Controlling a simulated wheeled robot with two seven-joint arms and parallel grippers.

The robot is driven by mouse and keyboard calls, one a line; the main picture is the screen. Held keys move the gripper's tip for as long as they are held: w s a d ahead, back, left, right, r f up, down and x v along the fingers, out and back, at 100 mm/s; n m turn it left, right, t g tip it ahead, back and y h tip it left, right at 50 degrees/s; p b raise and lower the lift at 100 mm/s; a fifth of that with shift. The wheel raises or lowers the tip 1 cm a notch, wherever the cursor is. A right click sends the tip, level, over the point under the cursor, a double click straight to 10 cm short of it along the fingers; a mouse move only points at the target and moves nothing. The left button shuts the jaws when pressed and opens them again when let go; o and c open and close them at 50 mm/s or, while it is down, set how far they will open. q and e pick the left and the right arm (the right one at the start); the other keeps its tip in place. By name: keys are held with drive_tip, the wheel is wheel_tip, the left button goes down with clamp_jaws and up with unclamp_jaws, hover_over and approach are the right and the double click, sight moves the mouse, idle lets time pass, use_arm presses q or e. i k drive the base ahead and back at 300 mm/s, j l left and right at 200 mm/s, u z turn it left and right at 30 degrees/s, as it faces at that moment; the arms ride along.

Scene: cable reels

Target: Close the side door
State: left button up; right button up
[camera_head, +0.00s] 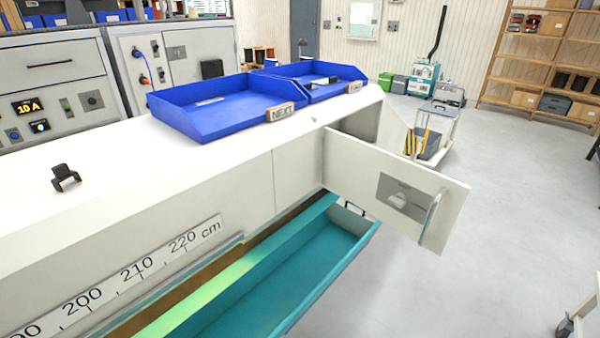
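The side door (360,170) is a flat white panel that stands open, swung out to the right from the white bench cabinet (250,190). It has a grey recessed plate (403,196) and a light bar handle (431,217) near its free edge. Part of the dark opening (358,124) shows behind the door. Neither of my grippers is in the view.
A teal drawer or trough (320,255) juts out below the door. Two blue trays (215,105) sit on the bench top. A trolley (438,125) stands behind the door.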

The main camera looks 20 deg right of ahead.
sight(365, 174)
drive_tip(key=z, duration=1.2)
drive_tip(key=i+l+u, duration=0.15)
drive_tip(key=l+u, duration=0.15)
drive_tip(key=l, duration=0.1)
